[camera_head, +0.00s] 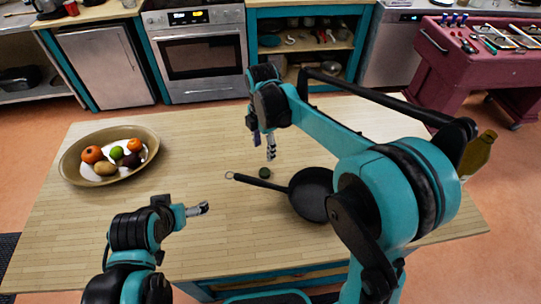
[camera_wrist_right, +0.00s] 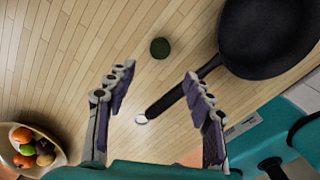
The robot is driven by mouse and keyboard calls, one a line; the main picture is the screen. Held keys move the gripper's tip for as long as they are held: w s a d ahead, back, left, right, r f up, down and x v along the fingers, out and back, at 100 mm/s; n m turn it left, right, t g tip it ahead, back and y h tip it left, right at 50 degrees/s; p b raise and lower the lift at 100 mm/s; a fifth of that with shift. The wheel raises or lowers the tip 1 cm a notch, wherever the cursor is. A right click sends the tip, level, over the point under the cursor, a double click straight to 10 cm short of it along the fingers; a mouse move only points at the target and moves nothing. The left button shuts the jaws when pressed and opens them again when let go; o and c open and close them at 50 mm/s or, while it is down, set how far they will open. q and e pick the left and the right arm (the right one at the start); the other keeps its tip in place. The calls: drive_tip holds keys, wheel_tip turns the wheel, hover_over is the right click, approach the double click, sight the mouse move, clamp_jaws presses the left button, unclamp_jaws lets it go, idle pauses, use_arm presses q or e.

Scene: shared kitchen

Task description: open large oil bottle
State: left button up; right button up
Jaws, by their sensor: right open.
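A yellow-brown oil bottle (camera_head: 475,157) stands at the right of the table, partly hidden behind my right arm. I cannot tell if a cap is on it. A small dark green round thing (camera_head: 264,173), like a cap, lies on the table; it also shows in the right wrist view (camera_wrist_right: 159,48). My right gripper (camera_head: 264,146) is open and empty above the table, near the round thing and apart from it.
A black frying pan (camera_head: 311,194) lies on the table, its handle pointing left, close to the green round thing. A fruit bowl (camera_head: 70,170) stands at the left. A red cart (camera_head: 455,75) with tools is at the back right. The table's middle left is clear.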

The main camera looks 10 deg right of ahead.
drive_tip(key=s+d+r+m+t, duration=0.3)
drive_tip(key=s+d+r+m, duration=0.3)
drive_tip(key=s+m, duration=0.45)
drive_tip(key=s+d+f+m+t+b, duration=0.3)
drive_tip(key=s+d+f+m, duration=0.3)
drive_tip(key=m, duration=0.7)
drive_tip(key=shift+s+d+f+t, duration=0.15)
drive_tip(key=shift+s+f+t, duration=0.35)
drive_tip(key=shift+s, duration=0.7)
